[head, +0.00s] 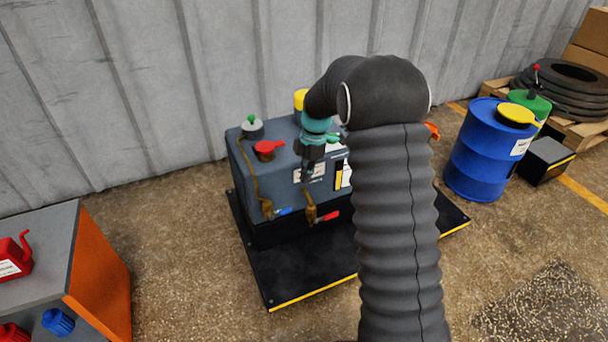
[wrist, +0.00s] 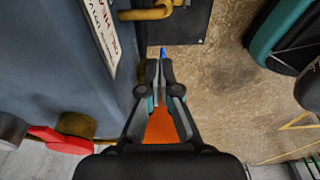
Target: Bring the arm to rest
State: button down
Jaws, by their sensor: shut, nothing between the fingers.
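My gripper (head: 309,158) is in front of the blue-grey tank unit (head: 284,178), near its upper front edge. Its fingers point down and are shut, with nothing held. In the wrist view my gripper (wrist: 160,68) has its two fingertips together, beside the tank wall (wrist: 75,75) and its white label (wrist: 101,28). My arm is raised and bent over at the top, reaching left towards the tank. Its dark ribbed sleeve hides part of the tank's right side.
The tank carries a red handle (head: 268,147) on top and brass taps with a blue lever (head: 284,211) and a red lever (head: 331,216) low in front. A black platform (head: 300,278) lies beneath. A blue drum (head: 480,155) stands right, an orange-sided cabinet (head: 98,265) left.

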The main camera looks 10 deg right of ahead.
jog(key=s+r+m+t+p, duration=0.2)
jog(key=s+r+m, duration=0.5)
jog(key=s, duration=0.4)
jog(key=s+d+r+m+t+h+p, duration=0.1)
jog(key=s+r+m+t+p, duration=0.1)
jog(key=s+r+m, duration=0.5)
jog(key=s+d+r+m+t+p, duration=0.1)
jog(key=s+r+m, duration=0.5)
jog(key=s, duration=1.1)
notch_tip(320, 180, up, 4)
jog(key=shift+s+d+f+m+t+h+p, duration=0.1)
jog(key=shift+s+d+m+t+h+p, duration=0.15)
jog(key=shift+m+t+h+p, duration=0.2)
jog(key=c, duration=1.9)
grip_release()
